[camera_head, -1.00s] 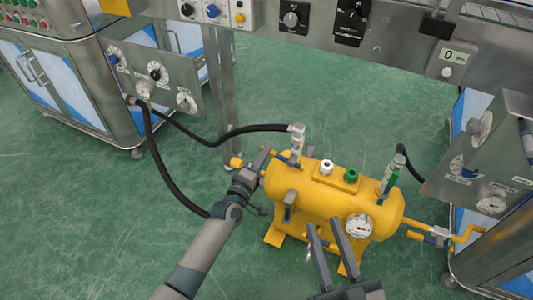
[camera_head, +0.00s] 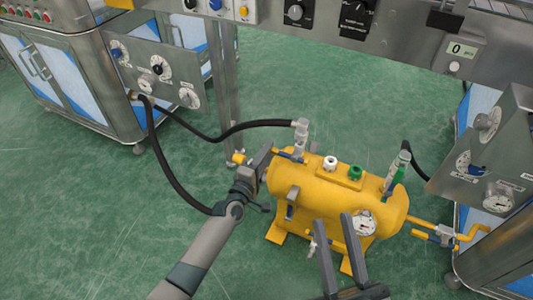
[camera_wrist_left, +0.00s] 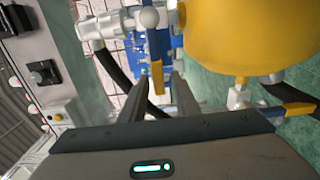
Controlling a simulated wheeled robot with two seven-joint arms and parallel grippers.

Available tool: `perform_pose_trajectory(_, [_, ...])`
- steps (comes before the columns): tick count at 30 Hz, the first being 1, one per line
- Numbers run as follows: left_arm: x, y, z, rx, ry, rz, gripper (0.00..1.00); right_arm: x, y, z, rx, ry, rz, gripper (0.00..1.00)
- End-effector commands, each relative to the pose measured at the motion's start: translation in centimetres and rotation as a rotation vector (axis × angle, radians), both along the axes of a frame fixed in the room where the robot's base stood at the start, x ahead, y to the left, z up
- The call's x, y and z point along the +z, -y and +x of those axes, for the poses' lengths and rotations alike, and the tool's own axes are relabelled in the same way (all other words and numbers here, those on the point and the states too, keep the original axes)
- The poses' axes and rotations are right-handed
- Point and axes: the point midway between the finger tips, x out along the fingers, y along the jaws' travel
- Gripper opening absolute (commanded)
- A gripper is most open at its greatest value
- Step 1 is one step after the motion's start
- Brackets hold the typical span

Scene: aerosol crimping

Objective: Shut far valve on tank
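The yellow tank (camera_head: 325,195) stands on the floor with several valves and fittings. At its far left end a valve with a blue lever (camera_head: 288,156) sits beside a grey hose fitting (camera_head: 300,138). My left gripper (camera_head: 266,155) is at this end. In the left wrist view, its fingers (camera_wrist_left: 158,90) are apart, and a blue lever with a yellow tip (camera_wrist_left: 157,76) lies at the gap between them; I cannot tell whether they touch it. My right gripper (camera_head: 333,217) is open and empty at the near side, in front of the tank's gauge (camera_head: 363,223).
A black hose (camera_head: 235,129) runs from the left cabinet's panel (camera_head: 150,68) to the tank. A yellow pipe with a blue-handled valve (camera_head: 440,236) leads right towards another panel (camera_head: 490,165). Green floor is clear behind the tank.

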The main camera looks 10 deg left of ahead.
Motion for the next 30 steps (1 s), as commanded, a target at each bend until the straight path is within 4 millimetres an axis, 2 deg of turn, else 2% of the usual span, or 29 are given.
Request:
perform_pose_trajectory(11, [0.0, 0.0, -0.1, -0.001, 0.001, 0.003, 0.32, 0.0, 0.0, 0.0, 0.001, -0.002, -0.002, 0.31])
perform_pose_trajectory(17, [0.0, -0.4, -1.3, -0.001, 0.000, 0.004, 0.32, -0.5, -0.1, 0.5, 0.002, -0.040, -0.016, 0.31])
perform_pose_trajectory(23, [0.0, -1.3, -4.0, -0.001, -0.001, 0.004, 0.32, -2.2, 0.0, 1.7, 0.001, -0.137, -0.055, 0.31])
perform_pose_trajectory(30, [0.1, -2.8, -8.6, -0.001, -0.001, 0.004, 0.32, -4.5, 0.0, 2.8, 0.005, -0.266, -0.100, 0.31])
